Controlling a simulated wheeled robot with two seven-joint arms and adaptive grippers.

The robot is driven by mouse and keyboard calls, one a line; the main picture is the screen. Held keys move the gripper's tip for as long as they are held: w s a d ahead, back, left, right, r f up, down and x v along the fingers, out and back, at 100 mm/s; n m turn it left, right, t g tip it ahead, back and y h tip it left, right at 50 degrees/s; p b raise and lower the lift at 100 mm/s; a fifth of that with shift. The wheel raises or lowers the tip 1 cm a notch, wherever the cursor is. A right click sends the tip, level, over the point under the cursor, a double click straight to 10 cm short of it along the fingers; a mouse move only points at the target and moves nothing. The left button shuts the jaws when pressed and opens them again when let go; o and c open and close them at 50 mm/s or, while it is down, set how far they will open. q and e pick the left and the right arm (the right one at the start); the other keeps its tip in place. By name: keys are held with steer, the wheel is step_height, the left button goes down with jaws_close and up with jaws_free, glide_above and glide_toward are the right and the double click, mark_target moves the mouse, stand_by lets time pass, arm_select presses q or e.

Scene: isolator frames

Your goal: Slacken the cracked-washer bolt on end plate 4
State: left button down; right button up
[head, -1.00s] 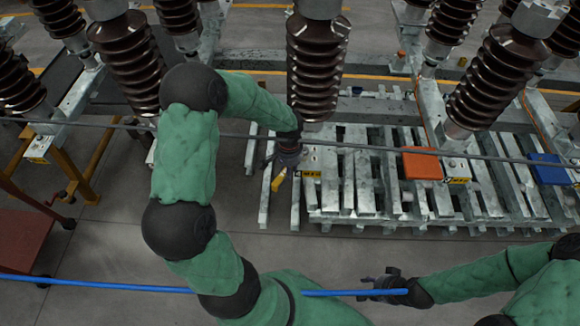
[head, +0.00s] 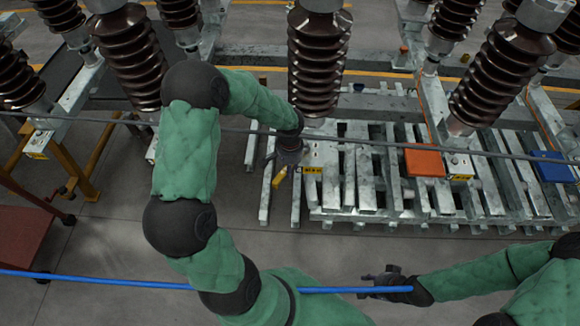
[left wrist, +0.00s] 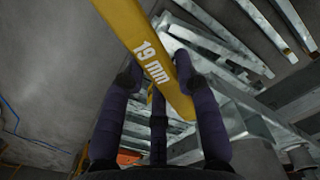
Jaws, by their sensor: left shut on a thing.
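My left gripper (head: 289,157) is shut on a yellow spanner (head: 279,177) beside the base of the middle brown insulator. In the left wrist view the spanner (left wrist: 150,55) lies between the dark fingers (left wrist: 160,85) and is marked 19 mm. A metal end plate (head: 313,155) with a small yellow label (head: 312,170) is just right of the gripper; the label is too small to read. I cannot make out the bolt or a cracked washer. My right gripper (head: 378,281) is low at the right, by a blue line; its finger gap is unclear.
Brown ribbed insulators (head: 317,65) stand on metal frames. A grey bar (head: 400,145) crosses the view in front. An orange box (head: 424,162) and a blue box (head: 552,168) rest on the slatted metal (head: 365,185). A red cart (head: 25,235) stands left; open floor lies in front.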

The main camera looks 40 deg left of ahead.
arm_select(q)
steer(key=shift+f+b, duration=0.95)
steer(key=shift+f, duration=0.2)
stand_by(0.4)
stand_by(0.4)
steer(key=w+d+n+b, duration=0.6)
steer(key=d+n+b, duration=0.2)
steer(key=n, duration=0.4)
steer(key=shift+d, duration=0.4)
steer(key=shift+w+r, duration=0.1)
steer(key=shift+r, duration=0.05)
step_height(320, 180, up, 2)
steer(key=shift+p, duration=0.75)
